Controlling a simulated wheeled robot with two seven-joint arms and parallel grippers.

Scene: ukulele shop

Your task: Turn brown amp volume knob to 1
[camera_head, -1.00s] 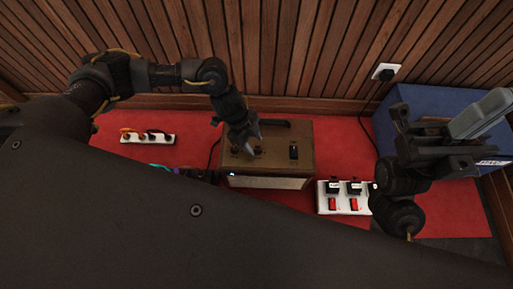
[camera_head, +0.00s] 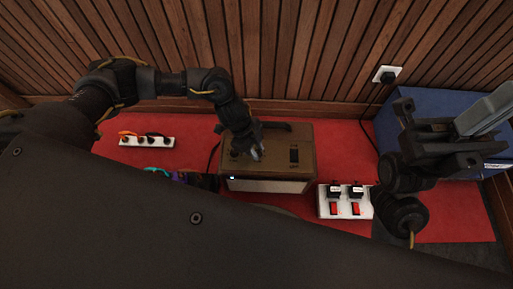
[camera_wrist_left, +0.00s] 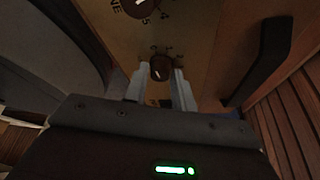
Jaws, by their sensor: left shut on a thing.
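The brown amp (camera_head: 270,165) sits on the red mat, with knobs and a black switch on its top panel. My left gripper (camera_head: 257,152) comes down from above onto the panel. In the left wrist view its two grey fingers (camera_wrist_left: 160,87) stand on either side of a dark knob (camera_wrist_left: 161,68) with a white pointer line and are shut on it. The digits around this knob are partly hidden. A second knob (camera_wrist_left: 141,6) with numbers and letters ending in "NE" lies beyond it. My right gripper (camera_head: 455,132) hangs at the right; its jaw opening is unclear.
A white power strip (camera_head: 357,208) with red switches lies right of the amp, and a white strip (camera_head: 147,141) with plugs at the left. A blue box (camera_head: 440,110) stands behind my right gripper. The slatted wood wall (camera_head: 290,50) closes off the back.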

